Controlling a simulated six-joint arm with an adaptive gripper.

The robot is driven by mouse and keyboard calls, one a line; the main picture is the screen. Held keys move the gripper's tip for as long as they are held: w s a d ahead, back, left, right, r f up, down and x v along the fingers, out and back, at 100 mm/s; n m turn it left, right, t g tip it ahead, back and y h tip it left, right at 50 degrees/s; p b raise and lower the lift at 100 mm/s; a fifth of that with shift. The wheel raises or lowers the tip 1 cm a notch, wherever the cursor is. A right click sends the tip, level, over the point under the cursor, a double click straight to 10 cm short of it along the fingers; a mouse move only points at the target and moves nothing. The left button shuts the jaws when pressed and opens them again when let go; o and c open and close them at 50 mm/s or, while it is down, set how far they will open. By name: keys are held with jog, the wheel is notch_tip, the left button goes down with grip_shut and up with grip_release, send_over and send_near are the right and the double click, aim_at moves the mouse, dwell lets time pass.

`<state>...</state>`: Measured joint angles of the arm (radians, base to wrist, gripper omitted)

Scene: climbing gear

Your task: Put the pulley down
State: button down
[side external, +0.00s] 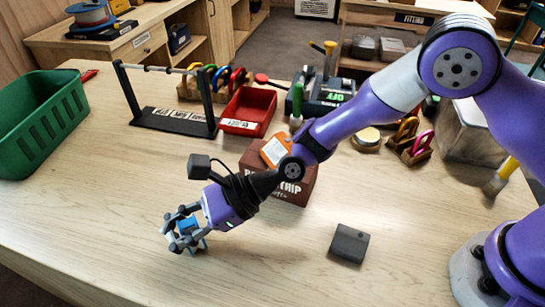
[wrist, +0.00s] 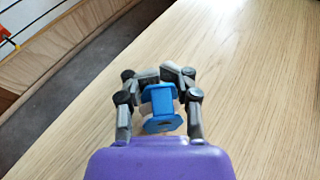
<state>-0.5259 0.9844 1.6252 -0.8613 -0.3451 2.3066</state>
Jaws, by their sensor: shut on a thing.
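The pulley (wrist: 160,103) is blue with a pale part, and it sits between the fingers of my gripper (wrist: 163,82) in the wrist view. In the side external view the blue pulley (side external: 188,227) shows at the tip of my gripper (side external: 184,236), partly hidden by the fingers. My gripper is shut on it, low over the front left part of the wooden table (side external: 110,230). I cannot tell whether the pulley touches the table top.
A green basket (side external: 40,125) stands at the left. A black rack (side external: 170,118), a red tray (side external: 248,110) and a brown box (side external: 290,188) stand farther back. A dark block (side external: 349,244) lies to the right. The table around my gripper is clear.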

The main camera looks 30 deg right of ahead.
jog(key=c, duration=0.5)
grip_release()
